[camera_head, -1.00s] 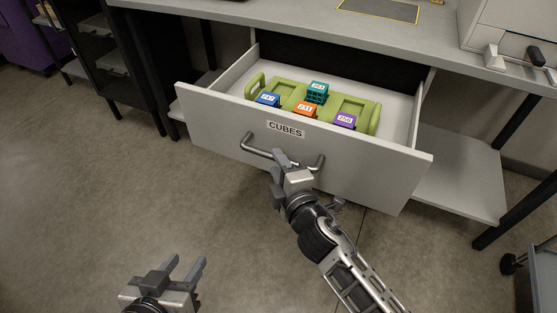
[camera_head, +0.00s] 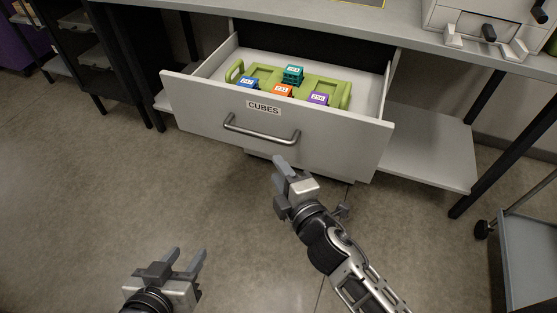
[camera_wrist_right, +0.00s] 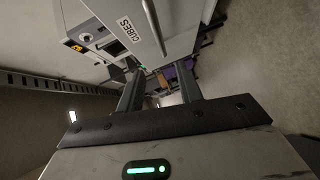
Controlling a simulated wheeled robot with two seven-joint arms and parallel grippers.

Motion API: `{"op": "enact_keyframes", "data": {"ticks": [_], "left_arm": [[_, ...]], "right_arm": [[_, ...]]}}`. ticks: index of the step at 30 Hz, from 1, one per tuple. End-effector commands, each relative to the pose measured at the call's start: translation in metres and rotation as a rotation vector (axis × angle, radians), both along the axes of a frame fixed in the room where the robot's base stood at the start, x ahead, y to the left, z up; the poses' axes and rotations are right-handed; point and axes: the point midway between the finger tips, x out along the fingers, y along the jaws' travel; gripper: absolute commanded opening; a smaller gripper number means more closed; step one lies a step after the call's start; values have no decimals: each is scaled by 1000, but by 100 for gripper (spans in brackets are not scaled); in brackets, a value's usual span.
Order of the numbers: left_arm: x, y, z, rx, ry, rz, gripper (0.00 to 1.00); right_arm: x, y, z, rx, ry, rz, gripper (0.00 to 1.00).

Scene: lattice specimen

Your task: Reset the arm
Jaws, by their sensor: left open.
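My right gripper (camera_head: 281,172) is in front of the open drawer (camera_head: 280,150), below its handle (camera_head: 262,130) and apart from it. In the right wrist view the two fingers of this gripper (camera_wrist_right: 160,78) are spread with nothing between them. The drawer front (camera_wrist_right: 150,35) and its handle (camera_wrist_right: 153,25) also show there, beyond the fingers. My left gripper (camera_head: 186,254) is at the lower left of the head view, open and empty over the floor.
The drawer, labelled CUBES, holds a green tray (camera_head: 328,86) with teal, blue, orange and purple cubes. A bench top (camera_head: 290,22) runs above it. A grey cart (camera_head: 530,255) stands at the right edge. The floor at left is clear.

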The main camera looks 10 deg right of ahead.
Motion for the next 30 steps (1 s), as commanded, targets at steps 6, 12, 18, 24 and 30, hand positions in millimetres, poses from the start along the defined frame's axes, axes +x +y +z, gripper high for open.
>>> {"op": "enact_keyframes", "data": {"ticks": [6,12,18,24,30], "left_arm": [[0,0,0,0,-1,1,41],[0,0,0,1,0,1,41],[0,0,0,1,0,1,41],[0,0,1,0,-1,0,41],[0,0,1,0,-1,0,41]], "right_arm": [[0,-1,0,3,2,-4,36],[-9,-49,-4,181,167,-226,36],[-65,-117,-23,540,531,-622,36],[-118,-135,-31,730,780,-834,36],[-163,-138,-29,835,967,-971,36]]}}
